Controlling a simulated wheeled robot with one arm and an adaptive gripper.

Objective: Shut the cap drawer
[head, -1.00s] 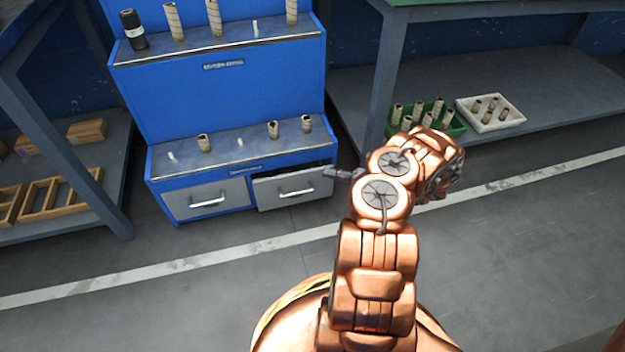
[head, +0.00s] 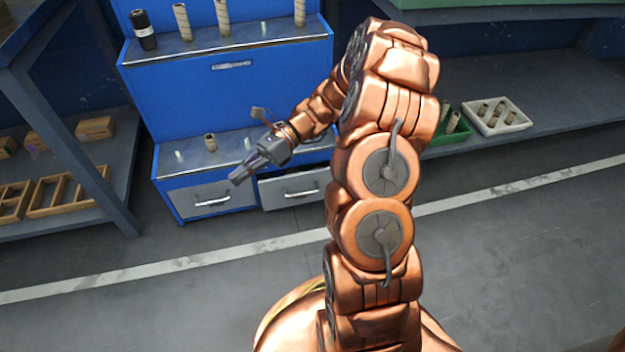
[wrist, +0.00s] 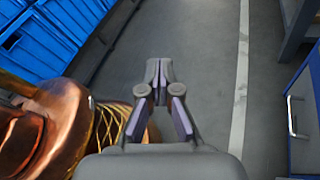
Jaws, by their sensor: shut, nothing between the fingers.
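The blue cabinet (head: 175,75) has two grey-fronted drawers at its foot, and I cannot read which is the cap drawer. The left drawer (head: 185,203) looks flush. The right drawer (head: 285,198) seems to stand a little out, with a dark gap along its top; my arm and gripper hide part of this edge. My gripper (head: 238,179) is shut and empty, pointing down and left in front of the drawers, apparently apart from them. In the wrist view its fingers (wrist: 158,73) meet over bare floor, and a drawer front with a handle (wrist: 291,115) shows at the right edge.
Several cardboard tubes (head: 183,22) and a black roll (head: 143,30) stand on the cabinet's upper shelf. A wooden tray (head: 68,192) lies on the left rack. A white tray (head: 497,115) and a green tray (head: 452,132) sit at right. The floor in front is clear.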

